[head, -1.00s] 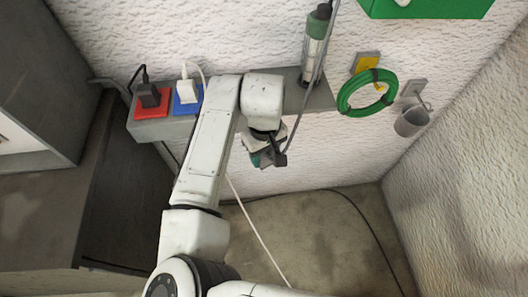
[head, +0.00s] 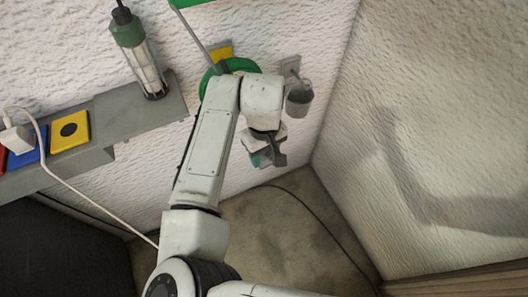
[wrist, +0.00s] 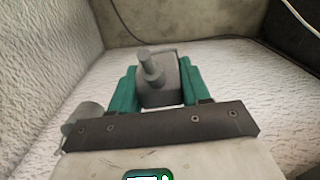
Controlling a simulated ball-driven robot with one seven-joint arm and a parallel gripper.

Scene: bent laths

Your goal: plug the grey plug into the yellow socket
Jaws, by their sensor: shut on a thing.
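The yellow socket (head: 70,131), a flat square with a dark round hole, sits on the grey ledge (head: 110,112) at the left of the head view. My gripper (wrist: 158,88) has teal fingers shut on the grey plug (wrist: 160,92), a grey block with a round stub, in the wrist view. In the head view my gripper (head: 265,156) hangs below the arm's end, well to the right of the socket; the grey plug (head: 278,146) shows partly there. Nothing sits in the yellow socket's hole.
A blue socket (head: 29,152) with a white plug (head: 17,138) adjoins the yellow one, its white cable trailing down. A caged lamp (head: 140,58) stands on the ledge's right end. A green hose coil (head: 236,66) and a grey cup (head: 298,98) hang on the wall near my arm.

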